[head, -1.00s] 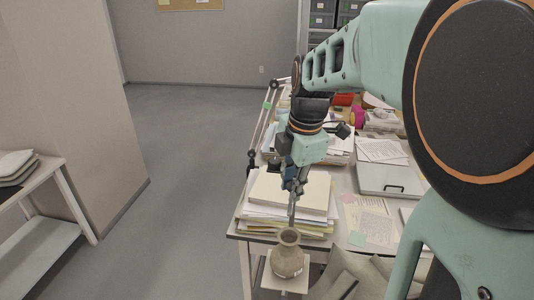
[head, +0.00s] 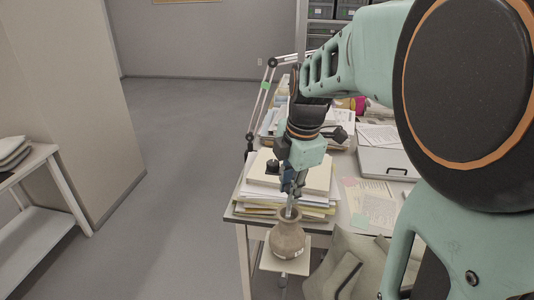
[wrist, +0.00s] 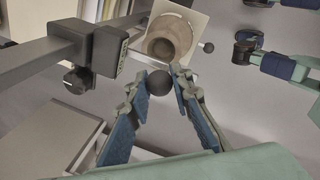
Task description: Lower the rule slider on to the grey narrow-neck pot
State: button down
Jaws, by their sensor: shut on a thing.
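The grey narrow-neck pot (head: 287,240) stands upright on a small white square platform (head: 269,262). In the wrist view its round mouth and shoulder (wrist: 170,38) show near the top. My gripper (head: 291,208) points down over the pot's neck in the head view and overlaps its mouth. In the wrist view my gripper (wrist: 157,80) is shut on a dark round knob (wrist: 159,83). A dark block (wrist: 106,52), seemingly the rule slider, sits on a bar just left of the knob. The join between knob and block is unclear, as is any contact with the pot.
A stack of papers and folders (head: 318,184) lies on the desk just behind the pot. A grey case (head: 388,162) and loose sheets (head: 368,200) lie to the right. Floor is clear left.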

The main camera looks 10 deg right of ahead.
jog(key=shift+f+b, duration=1.3)
jog(key=shift+f, duration=1.05)
jog(key=shift+s, duration=0.1)
jog(key=c, duration=1.7)
grip_release()
jog(key=shift+r, duration=0.1)
jog(key=r, duration=0.4)
jog(key=s+r, duration=0.1)
jog(key=r, duration=0.2)
jog(key=shift+s+d+r, duration=0.1)
jog(key=shift+d, duration=0.1)
